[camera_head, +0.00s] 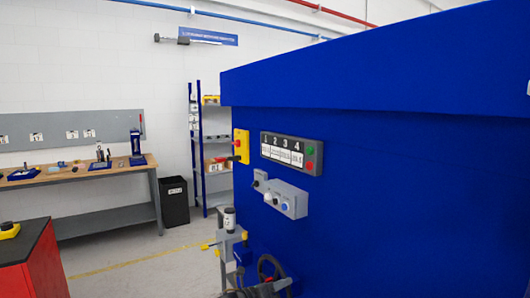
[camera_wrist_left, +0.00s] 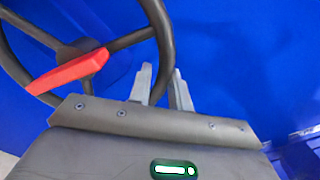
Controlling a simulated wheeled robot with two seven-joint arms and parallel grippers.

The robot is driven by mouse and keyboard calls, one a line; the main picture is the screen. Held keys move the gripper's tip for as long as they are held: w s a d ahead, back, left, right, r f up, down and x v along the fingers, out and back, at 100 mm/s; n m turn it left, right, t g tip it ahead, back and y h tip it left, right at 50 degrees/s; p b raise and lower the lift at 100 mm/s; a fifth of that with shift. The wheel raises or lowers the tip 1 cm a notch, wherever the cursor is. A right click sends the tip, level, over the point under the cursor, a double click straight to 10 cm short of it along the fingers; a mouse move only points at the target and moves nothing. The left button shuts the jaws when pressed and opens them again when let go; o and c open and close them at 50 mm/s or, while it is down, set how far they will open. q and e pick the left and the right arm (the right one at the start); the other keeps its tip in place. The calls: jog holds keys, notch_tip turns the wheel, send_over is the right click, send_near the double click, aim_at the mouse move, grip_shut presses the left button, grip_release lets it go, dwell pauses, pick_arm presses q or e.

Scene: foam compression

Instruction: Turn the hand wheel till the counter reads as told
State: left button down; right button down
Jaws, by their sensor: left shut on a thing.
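The dark hand wheel (camera_head: 261,262) is low on the blue machine, at the bottom of the head view. In the left wrist view its dark rim (camera_wrist_left: 163,38) and red spoke (camera_wrist_left: 72,72) fill the upper left. My left gripper (camera_wrist_left: 162,84) has one grey finger on each side of the rim and is shut on it. A grey panel (camera_head: 318,153) marked 1 to 4 has white readouts, too small to read. I cannot tell whether it is the wheel's counter. My right gripper is in neither view.
The blue machine (camera_head: 420,180) fills the right side. A grey box (camera_head: 294,203) with knobs and a yellow switch box (camera_head: 241,146) are mounted on it. A workbench (camera_head: 110,176), black bin (camera_head: 174,202) and red cabinet (camera_head: 38,275) stand left. Floor between them is clear.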

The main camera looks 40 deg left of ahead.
pick_arm(q)
jog(key=shift+d+r, duration=0.1)
jog(key=shift+r, duration=0.2)
